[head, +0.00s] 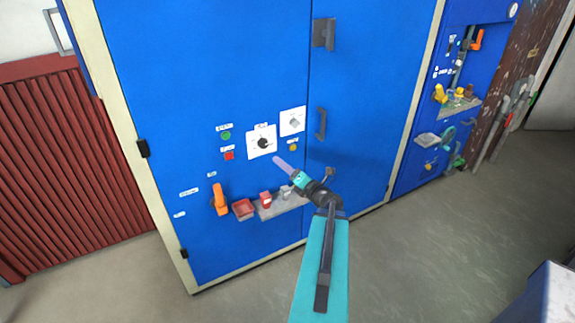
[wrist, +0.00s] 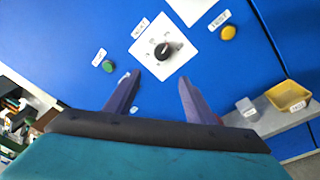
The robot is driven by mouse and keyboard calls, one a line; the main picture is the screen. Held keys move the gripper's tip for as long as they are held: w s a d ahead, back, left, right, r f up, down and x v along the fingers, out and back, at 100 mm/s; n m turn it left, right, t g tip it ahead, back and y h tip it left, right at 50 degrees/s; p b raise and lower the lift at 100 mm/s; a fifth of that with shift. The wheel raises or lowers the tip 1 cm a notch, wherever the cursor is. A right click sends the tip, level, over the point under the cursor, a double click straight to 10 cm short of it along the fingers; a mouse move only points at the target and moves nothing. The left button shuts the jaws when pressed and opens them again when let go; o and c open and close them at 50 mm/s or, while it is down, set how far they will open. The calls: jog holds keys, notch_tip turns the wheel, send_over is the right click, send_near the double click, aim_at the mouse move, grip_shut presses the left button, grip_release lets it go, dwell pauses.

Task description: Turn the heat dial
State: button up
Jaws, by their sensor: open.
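A black round dial (head: 262,143) sits on a white square plate on the blue cabinet's front. It also shows in the wrist view (wrist: 163,51), just beyond my fingertips, with small marks around it. The label on the plate is too small to read surely. My gripper (head: 278,161) is in front of the cabinet, below and right of the dial. In the wrist view my gripper (wrist: 160,78) is open and empty, its two purple fingers spread, with the dial apart from them.
A grey knob on a second white plate (head: 293,122) is up and right of the dial. Green (head: 226,135) and red (head: 229,156) buttons are to its left. A yellow button (wrist: 229,33) is nearby. An orange handle (head: 220,199) and a red tray (head: 243,208) stick out below.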

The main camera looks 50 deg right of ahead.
jog(key=w+a+f+n+g+y, duration=0.4)
jog(key=a+f+n, duration=0.45)
jog(key=a, duration=0.55)
jog(key=w+a+f+n+g+y, duration=0.2)
jog(key=w+a+f+n+y, duration=0.25)
jog(key=a+f+n, duration=0.7)
jog(key=s+a+f+n+g+y, duration=0.1)
jog(key=s+a+f+n+g, duration=0.3)
jog(key=a, duration=0.6)
jog(key=s+a+f+n+g+y, duration=0.2)
jog(key=s+a+f+n+g, duration=0.15)
jog(key=a+f, duration=0.4)
jog(key=s+a+f+n+g+h, duration=0.2)
jog(key=s+a+f+n+g, duration=0.1)
jog(key=s+n, duration=0.4)
jog(key=s+a+f+n+g+h+b, duration=0.1)
jog(key=s+a+f+n+g+h, duration=0.1)
jog(key=s+n, duration=0.6)
jog(key=s+a+f+n+g+h, duration=0.3)
jog(key=s+a+f+n+g, duration=0.1)
jog(key=s+n, duration=0.3)
jog(key=shift+s+f, duration=0.55)
jog(key=shift+s, duration=0.25)
jog(key=shift+a+g, duration=0.1)
jog(key=shift+g, duration=0.15)
